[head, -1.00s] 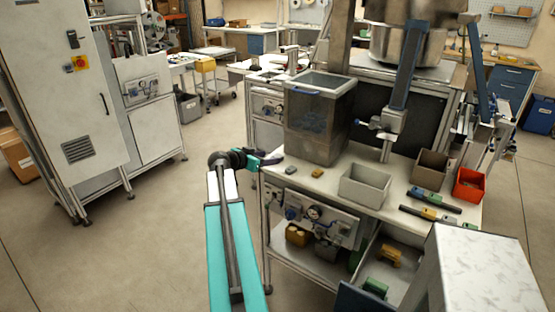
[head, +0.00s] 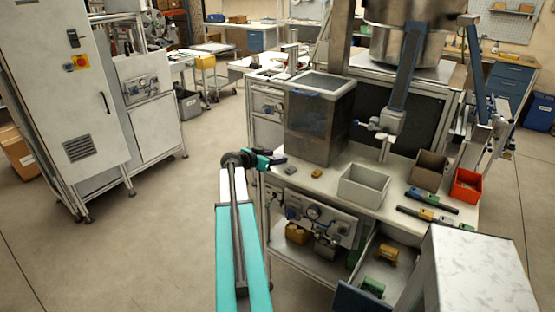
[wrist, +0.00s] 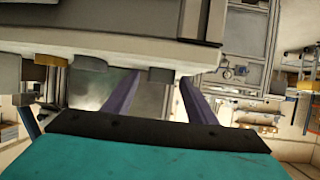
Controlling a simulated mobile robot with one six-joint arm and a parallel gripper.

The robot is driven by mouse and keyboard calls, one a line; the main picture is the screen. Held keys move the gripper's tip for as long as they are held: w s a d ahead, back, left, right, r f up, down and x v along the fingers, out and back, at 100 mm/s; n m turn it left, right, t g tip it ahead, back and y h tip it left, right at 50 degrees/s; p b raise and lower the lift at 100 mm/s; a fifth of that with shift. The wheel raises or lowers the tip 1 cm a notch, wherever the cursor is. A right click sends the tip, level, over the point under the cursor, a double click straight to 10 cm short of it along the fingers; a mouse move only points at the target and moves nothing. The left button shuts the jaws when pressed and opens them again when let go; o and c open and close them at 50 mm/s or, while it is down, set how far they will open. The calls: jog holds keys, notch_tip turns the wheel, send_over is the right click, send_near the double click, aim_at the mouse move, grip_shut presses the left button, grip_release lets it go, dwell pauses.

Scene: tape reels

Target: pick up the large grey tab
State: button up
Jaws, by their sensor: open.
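A small grey tab (head: 291,169) lies on the white worktable near its front left edge, left of a small yellow-brown piece (head: 316,172). My gripper (head: 272,158) is open and empty, at the table's left corner, just left of the grey tab and apart from it. In the wrist view my two dark fingers (wrist: 160,78) stand apart. A yellow block (wrist: 53,60) shows further left there.
A clear-walled bin (head: 320,120) stands behind the tab. A light grey open box (head: 363,198), a brown box (head: 430,182) and a red bin (head: 466,197) stand to the right. The table between tab and grey box is mostly free.

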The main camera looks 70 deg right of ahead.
jog(key=c, duration=1.1)
jog(key=shift+c, duration=0.2)
jog(key=shift+r, duration=0.15)
jog(key=shift+r+b, duration=0.85)
jog(key=shift+r, duration=0.6)
jog(key=s+a+b, duration=0.1)
jog(key=s+a, duration=0.1)
jog(key=s, duration=0.2)
jog(key=s+a+r+b, duration=0.1)
jog(key=s+a, duration=0.2)
jog(key=s, duration=0.2)
jog(key=s+a+b, duration=0.2)
jog(key=s, duration=0.3)
jog(key=shift+a+r, duration=0.3)
jog(key=shift+r, duration=0.1)
